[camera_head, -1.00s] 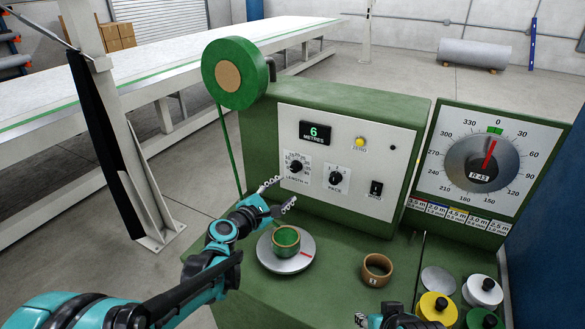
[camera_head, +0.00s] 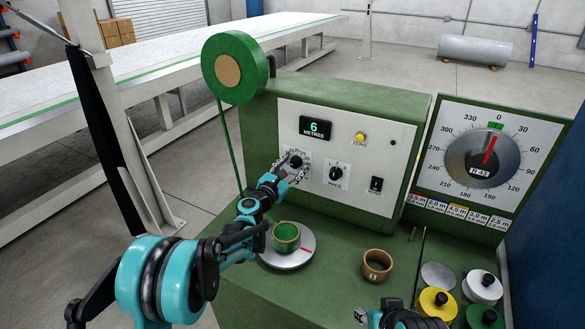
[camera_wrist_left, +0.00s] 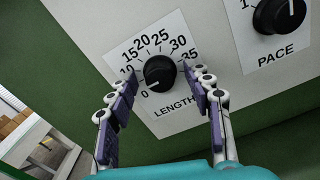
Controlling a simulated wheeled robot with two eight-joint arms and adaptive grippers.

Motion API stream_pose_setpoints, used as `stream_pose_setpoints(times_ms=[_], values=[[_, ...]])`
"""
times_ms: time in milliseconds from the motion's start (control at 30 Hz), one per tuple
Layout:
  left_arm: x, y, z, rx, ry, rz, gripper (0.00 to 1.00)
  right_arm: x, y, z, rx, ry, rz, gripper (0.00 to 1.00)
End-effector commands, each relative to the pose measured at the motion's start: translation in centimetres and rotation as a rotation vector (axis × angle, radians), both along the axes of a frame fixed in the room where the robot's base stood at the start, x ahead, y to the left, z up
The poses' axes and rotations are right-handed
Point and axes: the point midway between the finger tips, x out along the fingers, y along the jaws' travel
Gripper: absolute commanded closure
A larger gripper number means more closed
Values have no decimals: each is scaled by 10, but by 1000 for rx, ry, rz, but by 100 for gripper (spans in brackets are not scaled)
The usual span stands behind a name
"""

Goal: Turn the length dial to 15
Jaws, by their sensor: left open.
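The length dial (camera_wrist_left: 160,73) is a black round knob on a white label marked from 0 to 35, on the grey front panel. In the left wrist view its white pointer mark points to the lower left, close to the 0. The dial also shows in the head view (camera_head: 296,161), partly behind my gripper. My left gripper (camera_wrist_left: 164,84) is open, its two fingers on either side of the dial; I cannot tell whether they touch it. My right gripper (camera_head: 392,316) shows only in part at the bottom edge of the head view.
The pace knob (camera_head: 336,173) sits right of the length dial. The display (camera_head: 314,129) reads 6 metres.

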Motion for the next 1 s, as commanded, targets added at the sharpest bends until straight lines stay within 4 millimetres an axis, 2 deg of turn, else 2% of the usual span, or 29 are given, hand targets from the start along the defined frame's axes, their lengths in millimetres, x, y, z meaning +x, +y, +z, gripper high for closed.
stream_pose_setpoints(times_ms=[233, 400, 433, 767, 1000], values=[[1, -1, 0, 1, 0, 0, 49, 0, 0, 0, 0, 0, 0, 60], [1, -1, 0, 1, 0, 0, 94, 0, 0, 0, 0, 0, 0, 60], [1, -1, 0, 1, 0, 0, 99, 0, 0, 0, 0, 0, 0, 60], [1, -1, 0, 25, -13, 0, 99, 0, 0, 0, 0, 0, 0, 60], [1, -1, 0, 130, -67, 0, 99, 0, 0, -2, 0, 0, 0, 60]])
